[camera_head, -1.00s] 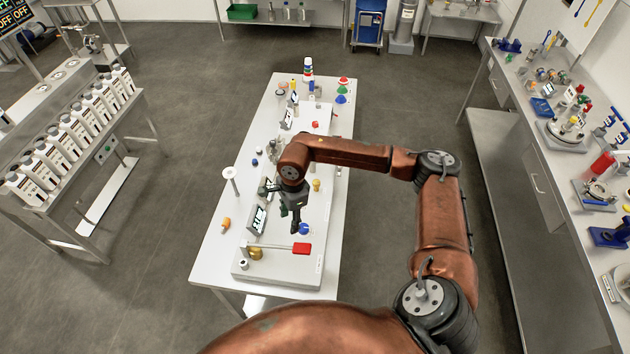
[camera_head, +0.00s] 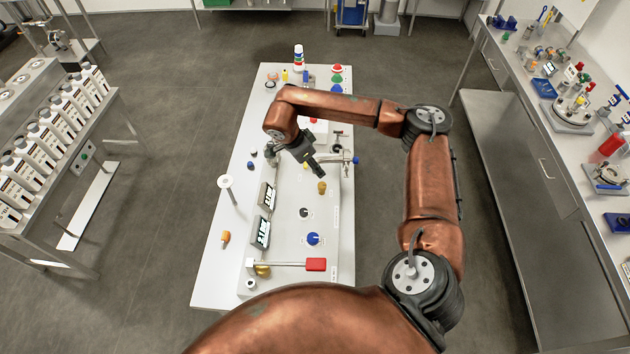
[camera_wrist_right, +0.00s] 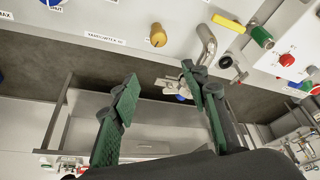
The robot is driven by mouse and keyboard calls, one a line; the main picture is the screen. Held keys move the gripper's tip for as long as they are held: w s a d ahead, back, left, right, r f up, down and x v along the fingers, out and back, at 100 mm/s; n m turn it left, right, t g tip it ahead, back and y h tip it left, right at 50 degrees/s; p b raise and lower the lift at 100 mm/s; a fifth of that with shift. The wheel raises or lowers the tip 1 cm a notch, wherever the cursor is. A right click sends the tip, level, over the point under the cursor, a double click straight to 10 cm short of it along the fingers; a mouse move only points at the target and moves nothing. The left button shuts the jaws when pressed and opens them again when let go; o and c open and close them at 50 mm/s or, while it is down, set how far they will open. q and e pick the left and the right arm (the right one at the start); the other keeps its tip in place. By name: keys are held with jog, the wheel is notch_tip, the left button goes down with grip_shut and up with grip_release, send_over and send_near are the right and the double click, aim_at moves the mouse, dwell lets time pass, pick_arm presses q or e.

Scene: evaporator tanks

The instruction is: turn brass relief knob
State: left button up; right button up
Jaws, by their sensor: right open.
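The brass knob (camera_head: 322,187) stands on the right part of the white panel on the bench. In the right wrist view the brass knob (camera_wrist_right: 158,35) shows ahead of my fingers, just beyond the panel edge label. My right gripper (camera_head: 317,172) is just behind and left of the knob in the head view. In the wrist view its green-padded fingers (camera_wrist_right: 160,74) are spread apart with nothing between them, and the knob lies beyond their tips, apart from them. My left gripper is not in view.
Two display boxes (camera_head: 261,230) stand to the left. A metal pipe (camera_wrist_right: 206,45) and a yellow-handled valve (camera_wrist_right: 229,23) are close to the knob's right in the wrist view.

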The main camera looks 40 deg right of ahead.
jog(key=b, duration=0.4)
send_near(322, 185)
jog(key=x, duration=0.8)
jog(key=shift+d+f, duration=0.1)
jog(key=shift+f, duration=0.15)
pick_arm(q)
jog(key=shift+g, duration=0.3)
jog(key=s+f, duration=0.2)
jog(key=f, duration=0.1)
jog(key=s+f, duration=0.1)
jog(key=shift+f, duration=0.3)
pick_arm(e)
jog(key=c, duration=0.3)
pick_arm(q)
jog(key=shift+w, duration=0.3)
pick_arm(e)
grip_shut()
